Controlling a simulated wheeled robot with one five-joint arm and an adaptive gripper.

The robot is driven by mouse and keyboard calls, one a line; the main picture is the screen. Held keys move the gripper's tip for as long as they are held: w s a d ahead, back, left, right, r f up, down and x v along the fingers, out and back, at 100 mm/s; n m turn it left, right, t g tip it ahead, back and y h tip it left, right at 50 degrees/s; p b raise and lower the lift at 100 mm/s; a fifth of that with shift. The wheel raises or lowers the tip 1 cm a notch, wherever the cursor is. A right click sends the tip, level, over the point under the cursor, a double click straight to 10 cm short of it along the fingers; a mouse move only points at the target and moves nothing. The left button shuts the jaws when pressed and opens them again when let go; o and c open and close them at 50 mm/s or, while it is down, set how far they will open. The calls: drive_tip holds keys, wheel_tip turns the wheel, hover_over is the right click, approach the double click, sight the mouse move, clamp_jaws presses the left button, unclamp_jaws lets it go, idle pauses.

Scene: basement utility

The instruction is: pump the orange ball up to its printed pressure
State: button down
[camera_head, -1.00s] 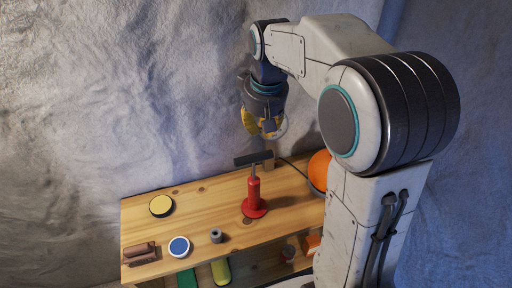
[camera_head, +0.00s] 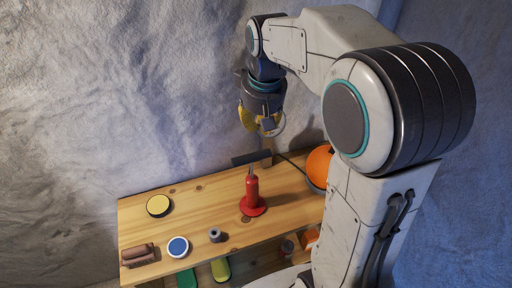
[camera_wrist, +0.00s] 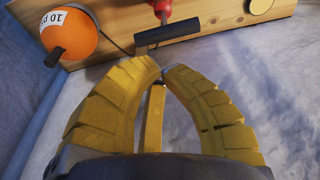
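The orange ball (camera_head: 319,167) sits at the bench's right end, partly behind my arm. In the wrist view the ball (camera_wrist: 76,34) shows a white label starting with "10", the rest cut off, and a black part on its side. A red pump (camera_head: 252,192) with a black crossbar handle (camera_head: 252,158) stands upright on the bench; its handle also shows in the wrist view (camera_wrist: 168,32). A thin dark hose runs between pump and ball. My gripper (camera_head: 258,128) hangs above and behind the handle, apart from it. Its yellow fingertips (camera_wrist: 163,70) nearly meet, with nothing seen held.
On the wooden bench (camera_head: 205,205) lie a yellow disc (camera_head: 158,206), a blue-white disc (camera_head: 178,247), a small grey cylinder (camera_head: 215,235) and a brown block (camera_head: 139,255). A small wooden post (camera_head: 267,150) stands behind the pump. Green and yellow items lie below. A rough wall is behind.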

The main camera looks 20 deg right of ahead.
sight(257, 157)
drive_tip(key=f+p, duration=0.2)
drive_tip(key=f, duration=0.1)
drive_tip(key=w+f+p, duration=0.1)
drive_tip(key=f+p, duration=0.3)
drive_tip(key=f, duration=0.1)
drive_tip(key=shift+w+f+p, duration=0.35)
drive_tip(key=shift+w+p, duration=0.05)
drive_tip(key=shift+w+f, duration=0.25)
drive_tip(key=shift+f, duration=0.9)
drive_tip(key=shift+f, duration=0.1)
wheel_tip(257, 157, down, 6)
drive_tip(key=b, duration=1)
drive_tip(key=shift+r+b, duration=0.25)
drive_tip(key=shift+b, duration=0.15)
drive_tip(key=shift+r, duration=0.1)
drive_tip(key=shift+r+p, duration=0.55)
wheel_tip(257, 157, up, 13)
drive_tip(key=s+p, duration=0.2)
drive_tip(key=shift+s+f, duration=0.2)
drive_tip(key=shift+s, duration=0.2)
